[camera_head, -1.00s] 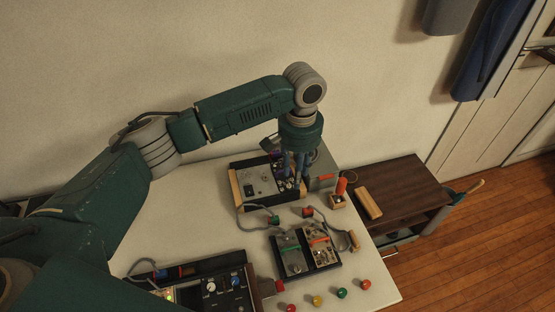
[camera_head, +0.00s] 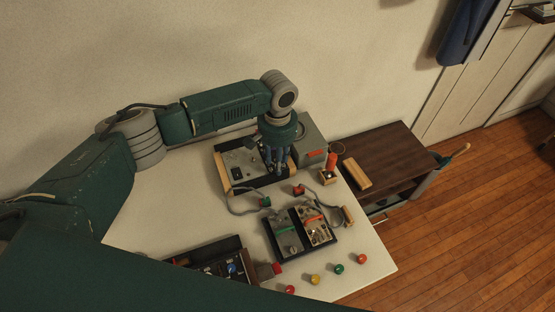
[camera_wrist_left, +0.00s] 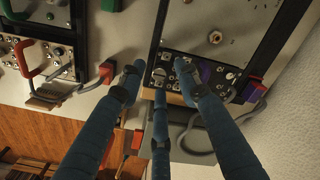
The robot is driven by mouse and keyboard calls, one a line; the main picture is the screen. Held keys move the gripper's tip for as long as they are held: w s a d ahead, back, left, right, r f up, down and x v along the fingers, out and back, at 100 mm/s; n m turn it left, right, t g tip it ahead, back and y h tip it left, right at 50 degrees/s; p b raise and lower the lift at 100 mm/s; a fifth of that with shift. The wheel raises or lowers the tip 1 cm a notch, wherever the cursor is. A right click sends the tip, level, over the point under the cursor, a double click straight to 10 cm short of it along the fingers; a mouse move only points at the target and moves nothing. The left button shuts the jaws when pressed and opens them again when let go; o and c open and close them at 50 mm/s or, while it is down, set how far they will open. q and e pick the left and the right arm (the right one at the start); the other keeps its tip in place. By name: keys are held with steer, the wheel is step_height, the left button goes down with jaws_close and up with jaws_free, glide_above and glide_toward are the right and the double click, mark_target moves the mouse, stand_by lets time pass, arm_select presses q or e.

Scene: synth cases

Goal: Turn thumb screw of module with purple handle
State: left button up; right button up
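In the head view, a synth case (camera_head: 238,165) with a grey panel stands at the back of the white table. My left gripper (camera_head: 274,168) points down over its right part. The left wrist view shows this case's small dark module with silver knobs and screws (camera_wrist_left: 163,75). Whether a fingertip touches a screw cannot be told. My right gripper is not in view.
A second case with green and red handles (camera_head: 300,232) stands in front. Another case (camera_head: 222,263) is at the front left, partly covered. Coloured knobs (camera_head: 314,279) line the table's front. A grey box (camera_head: 311,140) stands close right of the gripper. A brown cabinet (camera_head: 385,160) stands beyond.

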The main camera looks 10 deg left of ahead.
arm_select(q)
steer(key=shift+f, duration=0.4)
steer(key=shift+c, duration=0.5)
jaws_close()
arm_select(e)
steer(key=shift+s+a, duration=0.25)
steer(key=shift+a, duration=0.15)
